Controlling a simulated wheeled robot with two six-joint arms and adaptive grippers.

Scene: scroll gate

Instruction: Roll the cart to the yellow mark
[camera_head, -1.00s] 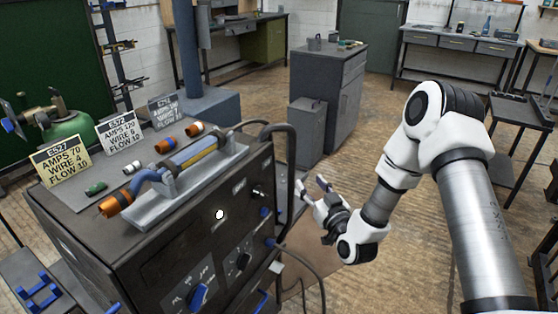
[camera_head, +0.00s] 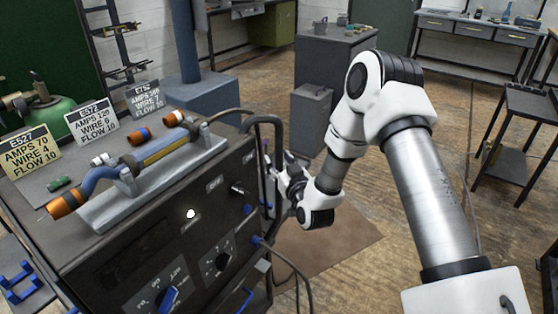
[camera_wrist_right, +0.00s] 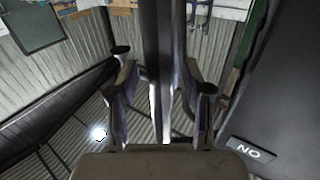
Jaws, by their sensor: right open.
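The cart (camera_head: 135,270) is a dark welding-machine box with knobs on its front, standing at the left in the head view. A black tube handle (camera_head: 281,135) rises at its right end. My right gripper (camera_head: 273,170) is open beside this handle. In the right wrist view, the open fingers of my right gripper (camera_wrist_right: 158,100) stand on either side of a dark upright bar (camera_wrist_right: 158,45), which looks like the handle; I cannot tell whether they touch it. The cart's wheels are hidden. I see no yellow mark on the floor. My left gripper is not in view.
A torch (camera_head: 150,160), small fittings and sign cards (camera_head: 92,123) sit on the cart's top. A cable (camera_head: 290,262) hangs at its right side. A brown mat (camera_head: 340,245) lies on the floor. Grey cabinets (camera_head: 330,75) stand behind, and a dark table (camera_head: 520,140) at right.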

